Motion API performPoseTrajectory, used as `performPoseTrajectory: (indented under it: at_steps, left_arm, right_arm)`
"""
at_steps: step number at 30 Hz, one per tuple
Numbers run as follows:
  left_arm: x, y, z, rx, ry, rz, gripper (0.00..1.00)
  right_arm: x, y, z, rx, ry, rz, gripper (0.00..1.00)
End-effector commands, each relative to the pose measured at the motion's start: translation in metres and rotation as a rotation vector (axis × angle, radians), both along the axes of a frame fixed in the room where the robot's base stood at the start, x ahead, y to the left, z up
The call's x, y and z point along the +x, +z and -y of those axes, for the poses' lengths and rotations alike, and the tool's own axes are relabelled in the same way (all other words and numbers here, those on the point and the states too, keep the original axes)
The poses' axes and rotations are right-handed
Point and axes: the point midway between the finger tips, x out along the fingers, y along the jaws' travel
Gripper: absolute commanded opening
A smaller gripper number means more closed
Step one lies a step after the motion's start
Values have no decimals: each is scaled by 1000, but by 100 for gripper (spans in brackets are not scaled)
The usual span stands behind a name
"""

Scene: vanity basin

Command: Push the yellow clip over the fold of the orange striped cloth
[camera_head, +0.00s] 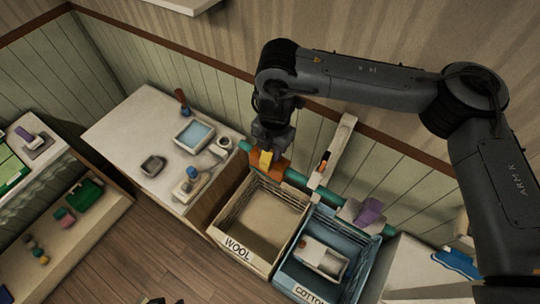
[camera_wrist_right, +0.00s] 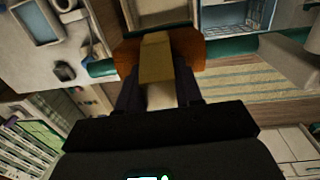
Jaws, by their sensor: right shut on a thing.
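The orange cloth (camera_head: 283,164) hangs over the green rail (camera_head: 297,179) at its left end; its stripes are too small to make out. The yellow clip (camera_head: 266,160) is at the cloth, held from above by my right gripper (camera_head: 268,148). In the right wrist view the clip (camera_wrist_right: 156,58) lies between the fingers of the gripper (camera_wrist_right: 158,88), in front of the orange cloth (camera_wrist_right: 188,47), which shows on both sides of it. I cannot tell whether the clip's jaws are around the fold.
Below the rail stand a WOOL bin (camera_head: 232,250) and a blue COTTON bin (camera_head: 300,287). Farther right on the rail are a pale cloth (camera_head: 318,183) and a grey cloth with a purple clip (camera_head: 370,211). A counter (camera_head: 122,132) with several items stands left.

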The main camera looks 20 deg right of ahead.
Motion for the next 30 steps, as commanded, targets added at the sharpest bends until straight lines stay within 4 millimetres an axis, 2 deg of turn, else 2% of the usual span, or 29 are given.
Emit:
performPoseTrajectory:
  at_steps: [24,25,30]
  left_arm:
    - [0,-2,0,2,-1,0,43]
    - [0,-2,0,1,-1,0,43]
    - [0,-2,1,-4,3,0,43]
  right_arm:
    - [0,-4,0,0,0,0,0]
    - [0,-4,0,0,0,0,37]
    - [0,-4,0,0,0,0,63]
